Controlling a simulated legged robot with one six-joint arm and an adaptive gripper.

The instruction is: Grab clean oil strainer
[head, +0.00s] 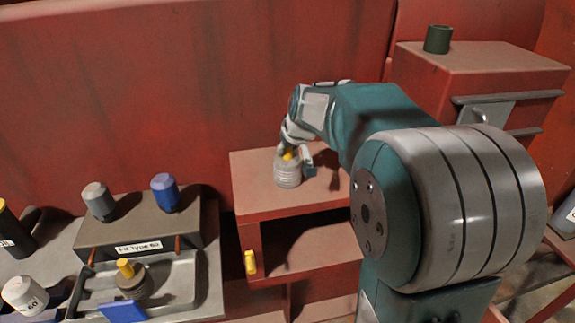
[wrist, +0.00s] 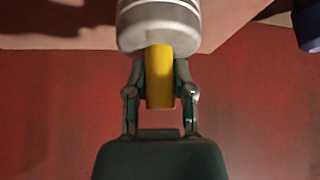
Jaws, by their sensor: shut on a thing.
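The clean oil strainer (head: 287,174) is a light grey ribbed cylinder with a yellow handle on top. It is at the top of the red stand (head: 262,205), upright; I cannot tell whether it touches the surface. My gripper (head: 291,152) is shut on its yellow handle. In the wrist view, the strainer's smooth grey end (wrist: 160,25) is at the top and my gripper (wrist: 159,78) has one finger on each side of the yellow handle. A second, darker brownish strainer (head: 131,284) with a yellow handle stands in the metal tray (head: 178,287) at the left.
A grey box (head: 142,229) labelled with a filter type bears a grey cap (head: 98,200) and a blue cap (head: 164,193). White (head: 25,295) and black (head: 14,232) bottles stand at the far left. A red cabinet (head: 487,70) with a green cup (head: 437,39) stands right. A red wall is behind.

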